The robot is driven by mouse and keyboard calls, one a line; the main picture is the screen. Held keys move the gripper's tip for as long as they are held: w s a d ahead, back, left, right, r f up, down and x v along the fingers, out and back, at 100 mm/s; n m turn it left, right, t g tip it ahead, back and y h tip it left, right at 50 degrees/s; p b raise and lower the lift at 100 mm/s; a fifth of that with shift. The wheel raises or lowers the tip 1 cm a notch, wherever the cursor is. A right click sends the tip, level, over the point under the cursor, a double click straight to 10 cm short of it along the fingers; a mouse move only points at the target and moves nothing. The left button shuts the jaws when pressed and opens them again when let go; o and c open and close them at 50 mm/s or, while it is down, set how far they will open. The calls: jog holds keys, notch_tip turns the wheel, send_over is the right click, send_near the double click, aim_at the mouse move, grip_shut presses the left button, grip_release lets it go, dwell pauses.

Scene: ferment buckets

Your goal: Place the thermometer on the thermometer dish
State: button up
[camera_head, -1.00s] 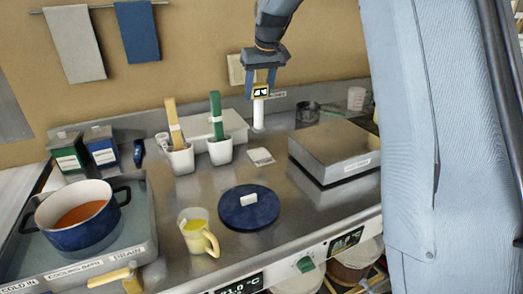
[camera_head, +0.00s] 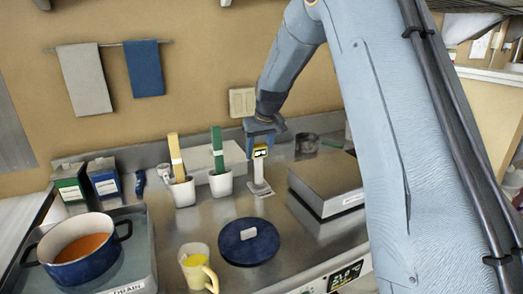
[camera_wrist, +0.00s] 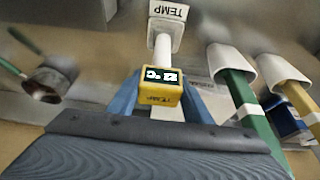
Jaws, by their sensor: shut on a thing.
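The thermometer has a yellow head with a display (camera_head: 261,151) and a white lower body. In the wrist view its head (camera_wrist: 160,90) reads about 22 °C. My gripper (camera_head: 262,147) is shut on the yellow head, with a blue finger on each side in the wrist view (camera_wrist: 160,98). The thermometer is upright. A flat white plate (camera_head: 262,193), probably the thermometer dish, lies on the counter under its lower end. The plate shows a TEMP label (camera_wrist: 168,11) in the wrist view. I cannot tell whether the lower end touches the plate.
Two white cups (camera_head: 220,185) (camera_head: 183,194) with green and yellow handled tools stand left of the thermometer. A steel box (camera_head: 325,182) stands right. A blue lid (camera_head: 248,242), yellow mug (camera_head: 195,266) and blue pot (camera_head: 78,268) are nearer. A dark cup (camera_head: 306,143) is behind.

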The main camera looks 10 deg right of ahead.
jog(key=shift+f, duration=0.2)
jog(key=o, duration=1.6)
jog(key=shift+r, duration=0.1)
jog(key=shift+r, duration=0.25)
jog(key=a+b+v, duration=0.1)
jog(key=b+v, duration=0.1)
jog(key=v, duration=1)
jog(key=s+f+g, duration=0.1)
jog(key=s+f, duration=0.5)
jog(key=s, duration=0.5)
jog(key=s+f+m+g, duration=0.1)
jog(key=s+f, duration=0.6)
jog(key=s, duration=0.5)
jog(key=s+f+m+g, duration=0.1)
jog(key=s+f, duration=0.6)
jog(key=s, duration=0.5)
jog(key=shift+a+f+g+h, duration=0.15)
jog(key=shift+f+g+h, duration=0.05)
jog(key=shift+g+h, duration=0.2)
jog(key=shift+w+d+f, duration=0.1)
jog(key=shift+w+d, duration=0.25)
